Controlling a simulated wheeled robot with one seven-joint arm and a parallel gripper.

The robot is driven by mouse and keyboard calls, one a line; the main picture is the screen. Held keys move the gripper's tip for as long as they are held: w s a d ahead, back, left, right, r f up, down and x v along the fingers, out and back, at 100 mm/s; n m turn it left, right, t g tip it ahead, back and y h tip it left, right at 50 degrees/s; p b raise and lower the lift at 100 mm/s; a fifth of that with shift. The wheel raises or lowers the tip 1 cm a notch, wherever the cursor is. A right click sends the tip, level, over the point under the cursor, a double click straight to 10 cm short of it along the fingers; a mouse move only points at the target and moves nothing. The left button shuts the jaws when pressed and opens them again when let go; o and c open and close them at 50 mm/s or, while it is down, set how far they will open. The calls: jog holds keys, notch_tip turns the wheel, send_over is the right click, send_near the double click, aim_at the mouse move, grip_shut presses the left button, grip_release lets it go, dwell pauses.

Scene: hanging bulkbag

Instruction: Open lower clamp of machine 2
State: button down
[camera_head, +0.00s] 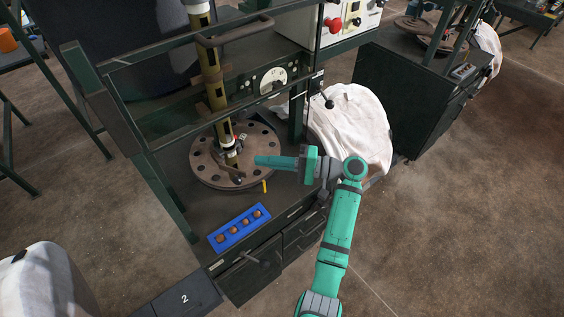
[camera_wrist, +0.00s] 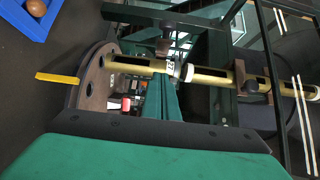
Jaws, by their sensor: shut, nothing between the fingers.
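Machine 2 has a brass slotted column (camera_head: 213,92) standing on a round brown disc with holes (camera_head: 205,172). The lower clamp (camera_head: 230,150) appears to be the dark fitting low on the column, by a white and red ring; whether it is open or closed I cannot tell. In the wrist view the column (camera_wrist: 205,75) runs sideways across the picture, above the disc (camera_wrist: 93,95). My gripper (camera_head: 258,161) is shut and empty, pointing left over the disc's right side, apart from the column. Its teal fingers (camera_wrist: 161,95) also show in the wrist view.
A blue tray with several brown balls (camera_head: 240,229) lies on the bench front, near a yellow tab (camera_head: 264,186). Dark green frame bars (camera_head: 165,190) stand left of the disc. A dial panel (camera_head: 270,82) is behind. A white sack (camera_head: 355,125) is to the right.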

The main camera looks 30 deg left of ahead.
jog(key=shift+s+a, duration=0.2)
jog(key=shift+s, duration=0.9)
jog(key=shift+s+a, duration=0.2)
jog(key=shift+s, duration=0.9)
